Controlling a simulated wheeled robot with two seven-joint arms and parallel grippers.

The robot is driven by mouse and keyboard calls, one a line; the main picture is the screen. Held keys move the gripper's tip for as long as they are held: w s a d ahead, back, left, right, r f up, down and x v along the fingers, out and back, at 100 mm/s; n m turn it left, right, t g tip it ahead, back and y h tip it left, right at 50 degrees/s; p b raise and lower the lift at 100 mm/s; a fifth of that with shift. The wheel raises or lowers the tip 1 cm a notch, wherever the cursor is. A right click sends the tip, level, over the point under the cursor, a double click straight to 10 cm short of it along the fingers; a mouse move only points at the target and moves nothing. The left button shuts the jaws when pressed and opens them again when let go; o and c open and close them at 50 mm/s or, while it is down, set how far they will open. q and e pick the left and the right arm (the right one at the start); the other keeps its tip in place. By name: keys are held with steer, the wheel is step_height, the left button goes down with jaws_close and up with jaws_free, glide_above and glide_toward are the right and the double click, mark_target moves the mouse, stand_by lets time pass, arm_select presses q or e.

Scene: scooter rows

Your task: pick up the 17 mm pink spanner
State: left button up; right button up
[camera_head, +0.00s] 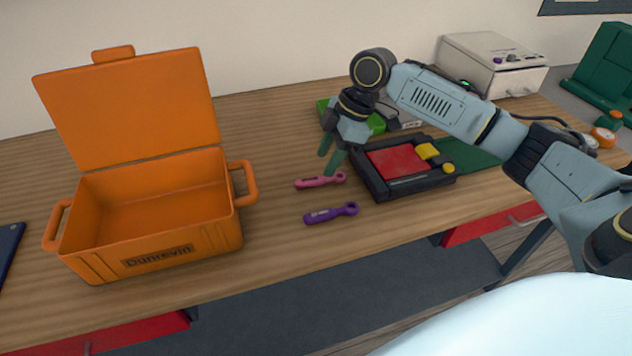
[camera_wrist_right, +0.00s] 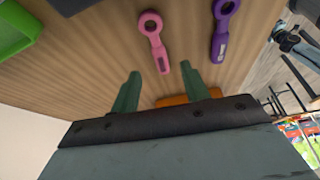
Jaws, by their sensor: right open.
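The pink spanner (camera_head: 320,180) lies flat on the wooden bench, right of the orange toolbox, with its ring end to the right. It also shows in the right wrist view (camera_wrist_right: 154,40), its handle end pointing toward the gap between my fingers. My right gripper (camera_head: 333,160) is open and empty, just above and behind the pink spanner. In the right wrist view its two green fingertips (camera_wrist_right: 160,82) are apart, with nothing between them. A purple spanner (camera_head: 331,213) lies nearer the bench's front edge; it also shows in the right wrist view (camera_wrist_right: 221,30). My left gripper is out of view.
An open orange toolbox (camera_head: 185,250) stands empty at the left. A black tray with red and yellow parts (camera_head: 405,186) sits close right of the pink spanner. A green item (camera_head: 377,123) and a white box (camera_head: 490,62) stand behind. Bare bench lies left of the spanners.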

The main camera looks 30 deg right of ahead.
mark_target(316, 178)
steer(key=shift+a+f, duration=0.15)
steer(key=shift+f, duration=0.15)
steer(key=b+x, duration=0.1)
steer(key=x, duration=0.2)
steer(key=shift+a+f, duration=0.15)
steer(key=shift+f, duration=0.2)
steer(key=shift+w+a+f, duration=0.1)
steer(key=shift+f, duration=0.2)
steer(key=shift+c, duration=0.6)
steer(key=c, duration=0.5)
jaws_close()
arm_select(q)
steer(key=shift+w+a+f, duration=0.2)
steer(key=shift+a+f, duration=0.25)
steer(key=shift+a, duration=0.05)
